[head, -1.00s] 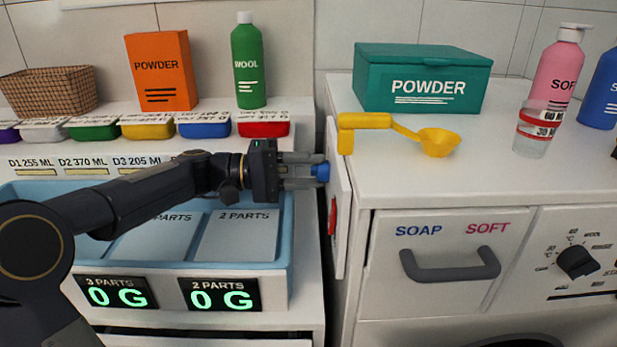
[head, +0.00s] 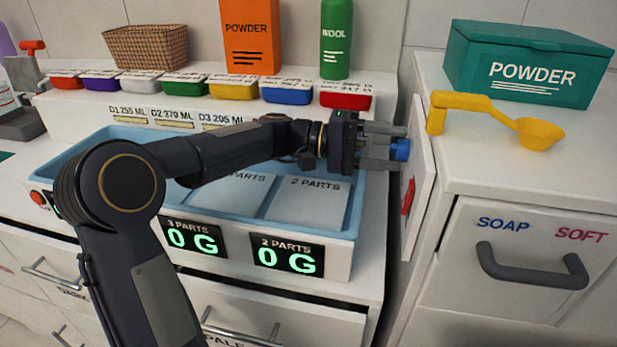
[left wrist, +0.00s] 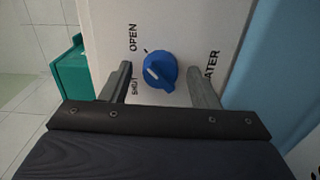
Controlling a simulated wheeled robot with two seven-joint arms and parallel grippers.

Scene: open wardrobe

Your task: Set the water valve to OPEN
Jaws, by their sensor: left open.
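The blue water valve knob (head: 401,149) is on the side panel (head: 421,190) of the white washer unit. In the left wrist view the knob (left wrist: 161,71) has a pale mark on its left part, facing the OPEN and SHUT labels. I cannot tell exactly which label the mark points to. OPEN (left wrist: 132,38) is at upper left, SHUT (left wrist: 135,86) below it. My left gripper (head: 385,147) is open, its fingers on either side of the knob with gaps visible in the wrist view. My right gripper is not in view.
A red part (head: 408,196) sits lower on the same panel. A yellow scoop (head: 500,120) and teal powder box (head: 530,65) stand on the washer top. A blue tray (head: 350,215) lies under my left arm. A narrow gap separates the counter from the washer.

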